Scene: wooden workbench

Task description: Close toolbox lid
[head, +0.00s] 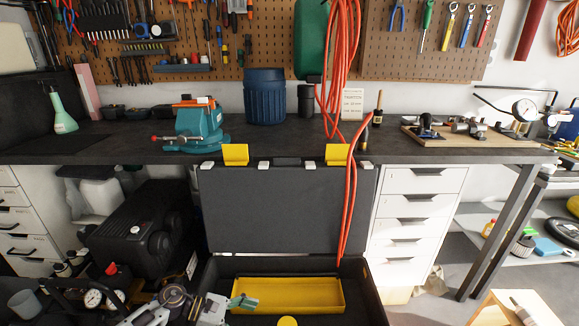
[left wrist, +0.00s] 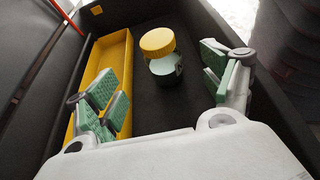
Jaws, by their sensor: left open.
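The toolbox is black, and its dark grey lid (head: 270,205) stands upright, fully raised behind the box. Two yellow latches (head: 235,155) show on the lid's top edge. The toolbox base (head: 372,300) is at the bottom of the head view, cut off by the frame. My left gripper (head: 243,303) is over the left part of the open box, below the lid and apart from it. In the left wrist view its green-padded fingers (left wrist: 162,80) are spread, with nothing between them. My right gripper is not in view.
Inside the box are a yellow tray (head: 325,293) and a jar with a yellow cap (left wrist: 157,42). Orange cables (head: 349,210) hang in front of the lid's right side. The workbench (head: 300,143) is right behind the lid; white drawers (head: 415,230) stand to the right.

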